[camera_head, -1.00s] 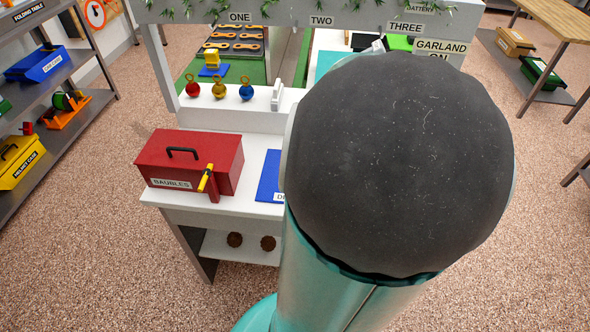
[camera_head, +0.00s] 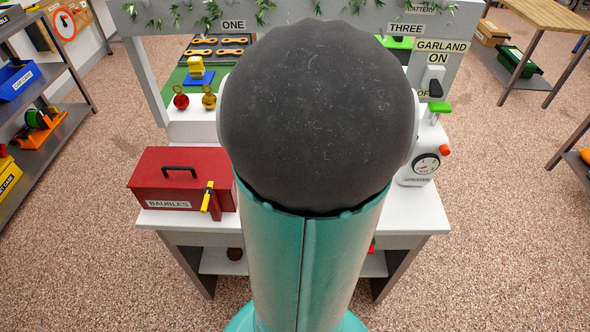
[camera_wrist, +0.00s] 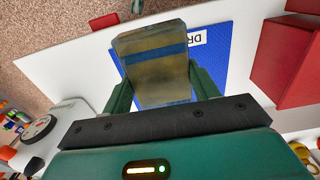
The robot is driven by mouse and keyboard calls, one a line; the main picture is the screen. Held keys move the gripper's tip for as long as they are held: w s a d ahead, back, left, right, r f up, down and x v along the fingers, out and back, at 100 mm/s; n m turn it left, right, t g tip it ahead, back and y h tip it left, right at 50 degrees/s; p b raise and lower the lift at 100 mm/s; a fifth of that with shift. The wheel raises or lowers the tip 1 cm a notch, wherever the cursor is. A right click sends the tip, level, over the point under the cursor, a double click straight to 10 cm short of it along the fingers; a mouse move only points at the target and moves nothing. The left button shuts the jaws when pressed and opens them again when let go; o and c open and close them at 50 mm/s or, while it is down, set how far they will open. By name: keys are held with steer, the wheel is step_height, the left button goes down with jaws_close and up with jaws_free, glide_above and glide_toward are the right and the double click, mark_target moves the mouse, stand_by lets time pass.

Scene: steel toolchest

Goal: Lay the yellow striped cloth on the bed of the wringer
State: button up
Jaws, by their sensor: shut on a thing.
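In the wrist view my gripper (camera_wrist: 160,82) is shut on a flat, dull yellow piece with a dark blue stripe (camera_wrist: 152,78), which looks like the striped cloth. It is held between the two green fingers, over a blue mat (camera_wrist: 213,50) with partly hidden lettering. I cannot tell whether the cloth touches the mat. In the head view my arm hides the gripper, the cloth and the mat. I cannot make out a wringer for certain in either view.
A red BAUBLES box (camera_head: 165,190) stands at the bench's left, and shows in the wrist view (camera_wrist: 285,65). A white device with a dial (camera_head: 425,160) stands at the right. Red and gold baubles (camera_head: 181,101) sit on a raised ledge. A garland-hung beam (camera_head: 290,15) crosses above.

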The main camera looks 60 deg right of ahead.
steer(key=w+d+f, duration=0.2)
steer(key=d, duration=0.1)
steer(key=w+d+f, duration=0.2)
steer(key=f, duration=0.1)
steer(key=w+d+f, duration=0.2)
steer(key=d+f, duration=0.1)
steer(key=shift+d, duration=0.3)
steer(key=shift+w+d+f, duration=0.1)
steer(key=shift+f, duration=0.85)
steer(key=shift+w+d+f, duration=0.1)
steer(key=shift+f, duration=0.8)
steer(key=shift+f, duration=0.1)
steer(key=o, duration=1)
steer(key=shift+c, duration=0.2)
step_height(320, 180, up, 12)
